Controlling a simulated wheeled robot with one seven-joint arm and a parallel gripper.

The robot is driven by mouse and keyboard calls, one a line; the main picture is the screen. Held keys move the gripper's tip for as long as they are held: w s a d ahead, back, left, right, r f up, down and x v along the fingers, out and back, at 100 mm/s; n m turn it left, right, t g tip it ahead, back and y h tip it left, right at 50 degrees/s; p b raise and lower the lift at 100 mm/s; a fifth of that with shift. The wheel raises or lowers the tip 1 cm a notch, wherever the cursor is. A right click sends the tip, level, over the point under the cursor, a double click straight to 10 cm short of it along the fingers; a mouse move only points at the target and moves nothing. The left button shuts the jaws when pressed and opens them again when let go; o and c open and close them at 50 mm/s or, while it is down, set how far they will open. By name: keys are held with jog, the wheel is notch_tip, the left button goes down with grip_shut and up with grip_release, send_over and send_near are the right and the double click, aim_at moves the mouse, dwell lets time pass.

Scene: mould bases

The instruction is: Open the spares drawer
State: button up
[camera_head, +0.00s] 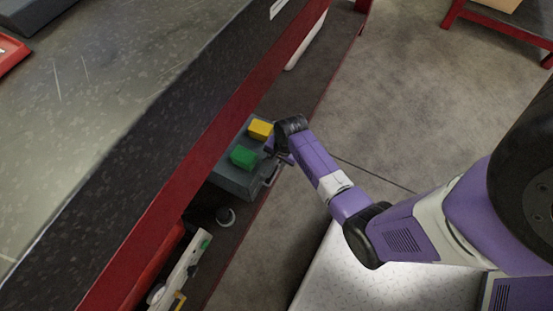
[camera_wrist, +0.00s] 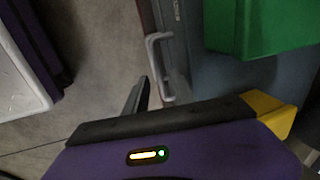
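The spares drawer appears to be the grey unit (camera_head: 236,181) low under the bench, with a green block (camera_head: 243,157) and a yellow block (camera_head: 260,129) on top. Its pale bar handle (camera_head: 272,176) is on the front facing the aisle. No gap shows at the drawer front. My gripper (camera_head: 284,158) is at the front, close to the handle. In the wrist view a dark finger (camera_wrist: 139,95) is just left of the handle (camera_wrist: 153,62); I cannot tell whether they touch. The other finger is hidden, so the opening does not show.
The bench top (camera_head: 105,75) with its red edge rail (camera_head: 215,126) overhangs the unit. The concrete floor (camera_head: 400,100) in the aisle is clear.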

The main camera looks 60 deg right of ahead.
jog(key=shift+f, duration=0.25)
jog(key=shift+c, duration=0.2)
grip_shut()
dwell(1.1)
